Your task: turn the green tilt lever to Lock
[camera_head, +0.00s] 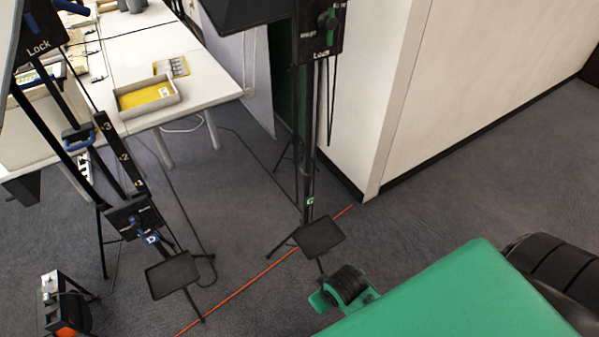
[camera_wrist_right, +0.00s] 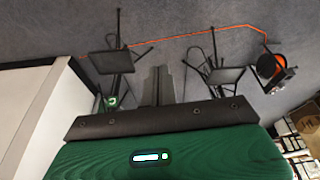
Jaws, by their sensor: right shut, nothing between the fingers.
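The green tilt lever (camera_head: 327,22) sits on a dark panel (camera_head: 305,45) high on the right-hand black stand, at the top edge of the head view. "Lock" is printed at the panel's bottom. The lever points roughly up and down, and its setting is hard to read. My right gripper (camera_wrist_right: 158,84) shows in the right wrist view with its two grey fingers together and nothing between them. It is apart from the stands, whose feet and poles are beyond it. The green lever cannot be made out in that view. My left gripper is not in view.
A second black stand with blue parts (camera_head: 127,215) and its own "Lock" panel (camera_head: 38,46) is at left. White tables (camera_head: 205,85) hold a yellow-lined tray (camera_head: 147,95). A white wall (camera_head: 370,100) is right of the green-lever stand. An orange line (camera_head: 262,272) crosses the open carpet.

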